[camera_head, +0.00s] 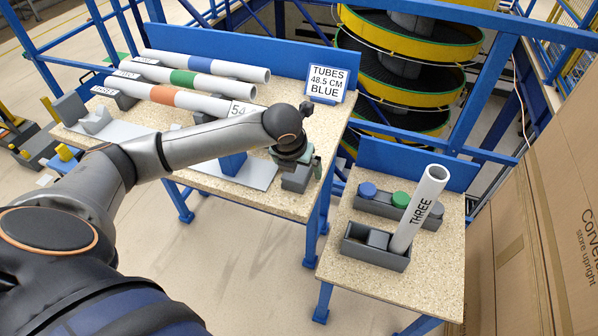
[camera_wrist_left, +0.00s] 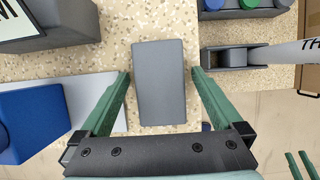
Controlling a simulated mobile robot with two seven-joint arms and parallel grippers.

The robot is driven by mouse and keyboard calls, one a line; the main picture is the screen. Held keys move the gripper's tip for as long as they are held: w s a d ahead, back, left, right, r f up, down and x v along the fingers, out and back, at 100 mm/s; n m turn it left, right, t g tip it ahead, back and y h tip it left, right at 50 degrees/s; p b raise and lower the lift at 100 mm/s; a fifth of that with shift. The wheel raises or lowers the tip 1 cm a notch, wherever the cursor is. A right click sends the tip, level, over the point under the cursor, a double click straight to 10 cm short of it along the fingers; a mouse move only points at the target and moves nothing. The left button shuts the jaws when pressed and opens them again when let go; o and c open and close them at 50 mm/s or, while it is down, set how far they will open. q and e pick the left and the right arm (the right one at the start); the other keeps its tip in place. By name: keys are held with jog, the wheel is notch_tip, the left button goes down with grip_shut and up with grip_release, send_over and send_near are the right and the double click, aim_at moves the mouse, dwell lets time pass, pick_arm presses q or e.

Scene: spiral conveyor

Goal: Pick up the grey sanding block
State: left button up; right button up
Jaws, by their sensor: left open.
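The grey sanding block (camera_head: 297,178) lies near the right end of the large chipboard table. In the left wrist view it is a plain dark grey rectangle (camera_wrist_left: 160,82), flat on the board. My left gripper (camera_wrist_left: 160,73) is open, with one green finger on each side of the block and visible gaps between. In the head view my left gripper (camera_head: 298,160) is over the block and partly hides it. Two green finger-like strips at the lower right edge of the left wrist view look like my right gripper (camera_wrist_left: 301,165); their opening is unclear.
A blue block on a pale plate (camera_head: 245,170) is left of the sanding block. Marked tubes (camera_head: 190,82) lie along the table's back. A smaller table (camera_head: 370,278) on the right holds an upright tube (camera_head: 419,205) in a grey holder. A gap separates the tables.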

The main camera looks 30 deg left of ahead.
dwell(0.3)
pick_arm(q)
jog(key=c, duration=1.5)
jog(key=shift+c, duration=0.2)
jog(key=shift+r+p, duration=0.35)
jog(key=shift+p, duration=0.2)
notch_tip(320, 180, up, 3)
jog(key=shift+w+f, duration=0.1)
jog(key=s+d+r, duration=0.1)
jog(key=r, duration=0.1)
jog(key=s+d+r, duration=0.1)
jog(key=r, duration=0.1)
jog(key=s+d+r+b, duration=0.1)
jog(key=r, duration=0.1)
jog(key=shift+s+d, duration=0.25)
jog(key=shift+s, duration=0.1)
jog(key=s+d+r, duration=0.4)
jog(key=s+d, duration=0.2)
jog(key=shift+s, duration=0.35)
